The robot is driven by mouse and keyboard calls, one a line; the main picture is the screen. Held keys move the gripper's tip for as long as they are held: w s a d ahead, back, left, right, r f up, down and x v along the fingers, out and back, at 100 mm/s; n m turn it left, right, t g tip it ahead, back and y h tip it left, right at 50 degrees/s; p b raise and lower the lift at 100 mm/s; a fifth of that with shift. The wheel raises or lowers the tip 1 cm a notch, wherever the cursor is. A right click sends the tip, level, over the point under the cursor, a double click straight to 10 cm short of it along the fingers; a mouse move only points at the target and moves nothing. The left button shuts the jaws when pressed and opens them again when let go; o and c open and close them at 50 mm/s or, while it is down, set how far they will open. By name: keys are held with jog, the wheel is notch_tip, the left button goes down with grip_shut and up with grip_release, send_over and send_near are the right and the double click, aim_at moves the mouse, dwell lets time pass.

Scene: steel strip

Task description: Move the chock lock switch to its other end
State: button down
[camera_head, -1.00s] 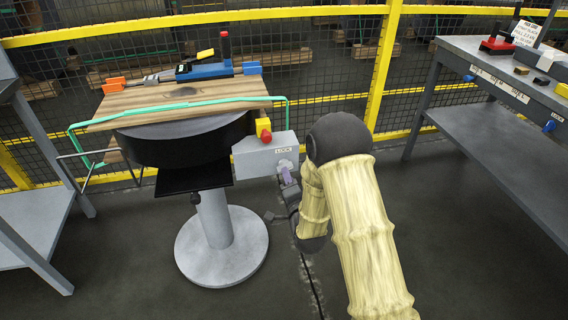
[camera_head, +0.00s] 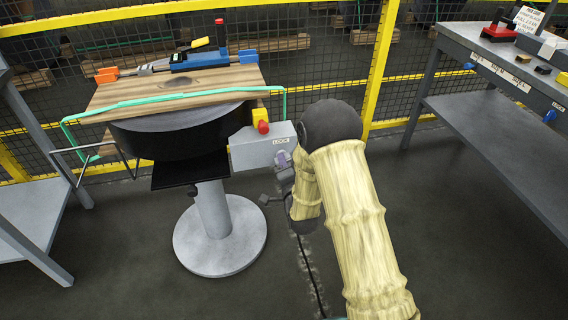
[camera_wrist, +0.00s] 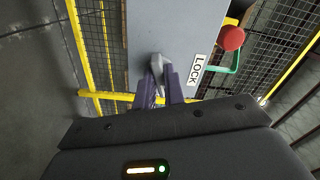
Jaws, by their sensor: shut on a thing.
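The lock switch is a small grey lever (camera_wrist: 156,62) on the face of a grey box (camera_head: 258,148) marked LOCK, fixed beside the round table. In the wrist view the box face (camera_wrist: 178,25) fills the top middle, with the LOCK label (camera_wrist: 196,70) right of the lever. My gripper (camera_wrist: 162,78) has its purple fingers closed on the lever's end. In the head view my gripper (camera_head: 283,160) is at the box's lower right, and my arm hides part of it; the lever cannot be made out there.
A red button on a yellow base (camera_head: 262,121) sits on top of the box. The round table bears a wooden board (camera_head: 150,98) with a blue clamp (camera_head: 200,62), edged by a green tube. A yellow mesh fence stands behind. A grey bench (camera_head: 480,90) stands right; floor between is open.

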jog(key=shift+n, duration=0.4)
jog(key=shift+w+d+r+n+b, duration=0.1)
jog(key=shift+n+b, duration=3.15)
jog(key=shift+n, duration=3.35)
jog(key=c, duration=1.5)
grip_release()
